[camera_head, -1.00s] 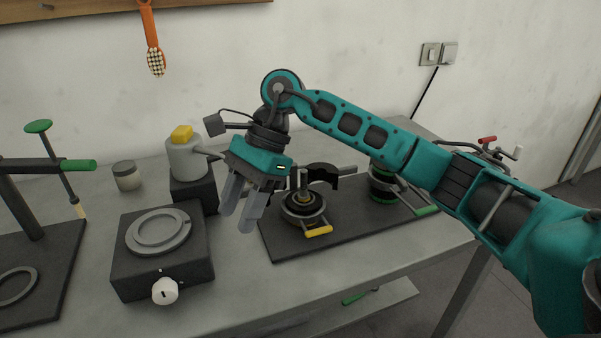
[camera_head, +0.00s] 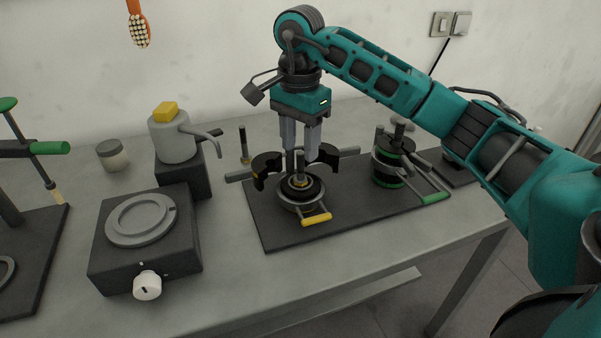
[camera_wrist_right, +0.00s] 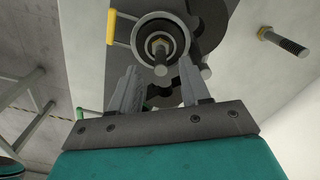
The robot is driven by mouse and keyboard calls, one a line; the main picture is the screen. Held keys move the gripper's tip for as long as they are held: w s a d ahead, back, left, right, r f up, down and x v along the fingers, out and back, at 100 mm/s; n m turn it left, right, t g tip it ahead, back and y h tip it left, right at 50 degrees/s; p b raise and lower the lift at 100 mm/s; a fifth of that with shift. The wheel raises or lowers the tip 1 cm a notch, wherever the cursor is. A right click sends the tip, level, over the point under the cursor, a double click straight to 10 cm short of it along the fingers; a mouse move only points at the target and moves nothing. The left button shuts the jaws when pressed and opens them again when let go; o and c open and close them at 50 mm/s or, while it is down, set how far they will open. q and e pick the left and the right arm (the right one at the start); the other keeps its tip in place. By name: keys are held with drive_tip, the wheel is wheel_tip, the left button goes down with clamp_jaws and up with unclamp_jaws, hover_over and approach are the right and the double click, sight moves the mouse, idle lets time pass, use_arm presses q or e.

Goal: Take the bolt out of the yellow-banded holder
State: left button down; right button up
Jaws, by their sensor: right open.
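The yellow-banded holder (camera_head: 287,203) is a dark round cup with a yellow handle (camera_head: 316,219), on a dark base plate (camera_head: 273,234). A brass nut sits in its middle, and a grey bolt stands up from it, its round end (camera_wrist_right: 160,70) showing in the right wrist view. My right gripper (camera_head: 302,157) is open and points down above the holder, its fingers around or just beside the bolt's upper part; I cannot tell which. In the right wrist view its fingers (camera_wrist_right: 164,88) are apart with nothing held. My left gripper is out of view.
Two black curved jaws (camera_head: 265,166) flank the holder. A green-banded holder (camera_head: 391,170) stands to the right on the plate. Another bolt (camera_head: 243,144) stands behind the plate. A grey kettle-like vessel (camera_head: 171,138) and a black box with a ring (camera_head: 145,250) stand left.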

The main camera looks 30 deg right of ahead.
sight(301, 152)
drive_tip(key=shift+d+f, duration=0.1)
drive_tip(key=shift+f, duration=2.7)
drive_tip(key=shift+c, duration=0.3)
clamp_jaws()
